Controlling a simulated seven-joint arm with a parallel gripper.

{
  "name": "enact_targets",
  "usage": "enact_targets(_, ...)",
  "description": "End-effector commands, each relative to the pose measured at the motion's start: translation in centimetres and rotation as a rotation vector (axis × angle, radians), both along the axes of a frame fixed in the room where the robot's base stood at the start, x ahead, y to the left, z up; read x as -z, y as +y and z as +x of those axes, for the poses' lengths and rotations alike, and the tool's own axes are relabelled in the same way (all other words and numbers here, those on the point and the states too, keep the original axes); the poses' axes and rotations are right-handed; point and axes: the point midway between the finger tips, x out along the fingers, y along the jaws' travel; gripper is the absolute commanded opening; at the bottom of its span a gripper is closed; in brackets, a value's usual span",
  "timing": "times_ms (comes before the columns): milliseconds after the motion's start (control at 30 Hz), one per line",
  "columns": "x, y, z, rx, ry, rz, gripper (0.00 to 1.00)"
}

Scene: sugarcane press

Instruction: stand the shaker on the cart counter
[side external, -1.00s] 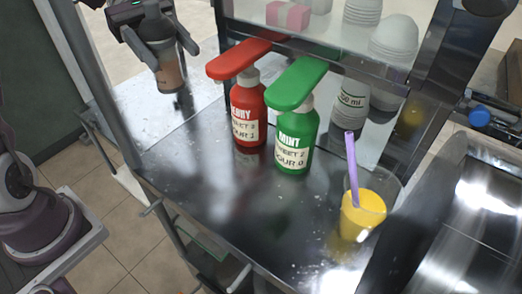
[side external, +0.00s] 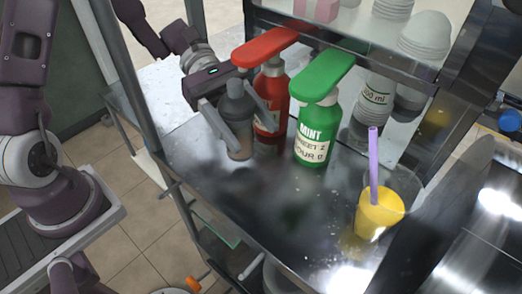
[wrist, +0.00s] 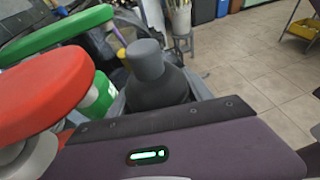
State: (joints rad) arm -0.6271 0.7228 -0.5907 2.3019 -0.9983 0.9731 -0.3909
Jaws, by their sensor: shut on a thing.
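A red pump bottle (side external: 271,100) is close on the shaker's right, partly behind a finger. A cup of yellow juice with a purple straw (side external: 380,212) is near the front right. The counter's front middle is clear.

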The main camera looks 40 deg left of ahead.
Motion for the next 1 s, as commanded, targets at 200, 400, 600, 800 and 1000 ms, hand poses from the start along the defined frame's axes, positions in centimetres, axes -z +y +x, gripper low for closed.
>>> enact_targets(200,-0.1,-3.2,-0.7,0.003,0.001,-0.002,0.19)
enact_targets(400,2.8,-3.5,-0.7,0.001,0.005,-0.003,0.19)
enact_targets(600,3.5,-3.4,-0.7,0.001,0.0,-0.002,0.19)
enact_targets(800,3.7,-3.4,-0.7,0.0,0.001,-0.002,0.19)
enact_targets(1000,3.8,-3.4,-0.6,-0.001,0.001,0.0,0.81)
